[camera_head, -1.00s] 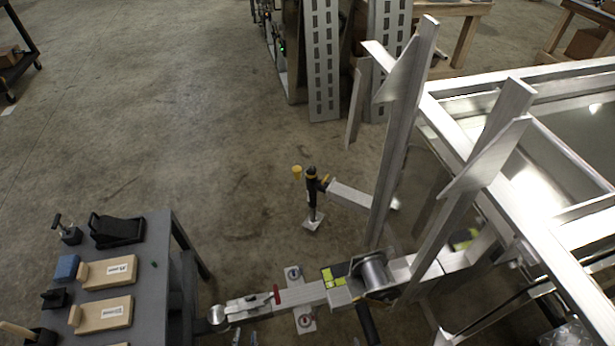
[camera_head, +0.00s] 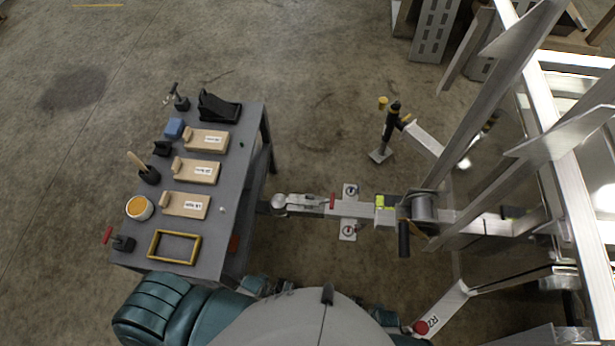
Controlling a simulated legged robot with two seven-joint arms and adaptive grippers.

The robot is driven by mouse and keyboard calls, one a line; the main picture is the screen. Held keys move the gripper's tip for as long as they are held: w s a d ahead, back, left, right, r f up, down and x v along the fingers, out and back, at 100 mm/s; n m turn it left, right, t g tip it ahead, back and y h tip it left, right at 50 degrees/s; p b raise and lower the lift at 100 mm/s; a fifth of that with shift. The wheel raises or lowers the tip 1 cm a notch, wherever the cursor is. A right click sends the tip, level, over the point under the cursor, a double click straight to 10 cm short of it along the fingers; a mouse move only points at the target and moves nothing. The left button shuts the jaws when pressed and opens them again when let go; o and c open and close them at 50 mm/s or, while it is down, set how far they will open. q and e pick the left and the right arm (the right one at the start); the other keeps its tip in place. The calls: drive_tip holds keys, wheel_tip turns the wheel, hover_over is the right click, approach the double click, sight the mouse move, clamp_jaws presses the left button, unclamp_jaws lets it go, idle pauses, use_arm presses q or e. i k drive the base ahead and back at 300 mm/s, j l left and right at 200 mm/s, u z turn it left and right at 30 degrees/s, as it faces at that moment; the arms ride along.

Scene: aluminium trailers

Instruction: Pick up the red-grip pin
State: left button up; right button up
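A red grip (camera_head: 107,235) sticks out of a small black block (camera_head: 123,243) at the near left corner of the grey table (camera_head: 228,190). It looks like the red-grip pin; its shaft cannot be made out. A second red handle (camera_head: 332,201) stands on the trailer coupler (camera_head: 300,204), right of the table. My teal arm parts and grey body fill the bottom of the view. Neither gripper can be made out, and nothing of mine touches the red grip.
The table holds a yellow frame (camera_head: 175,247), a tin with orange contents (camera_head: 139,207), several wooden blocks (camera_head: 195,171) and a black wedge (camera_head: 219,108). The trailer tongue (camera_head: 362,209) and jack (camera_head: 388,132) stand to the right. The floor beyond the table is clear.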

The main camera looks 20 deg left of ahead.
sight(106, 236)
drive_tip(key=k+j+u, duration=0.2)
drive_tip(key=u, duration=0.4)
drive_tip(key=k+u, duration=0.15)
drive_tip(key=u, duration=0.65)
drive_tip(key=k+u, duration=0.15)
drive_tip(key=u, duration=0.65)
drive_tip(key=k+j, duration=0.05)
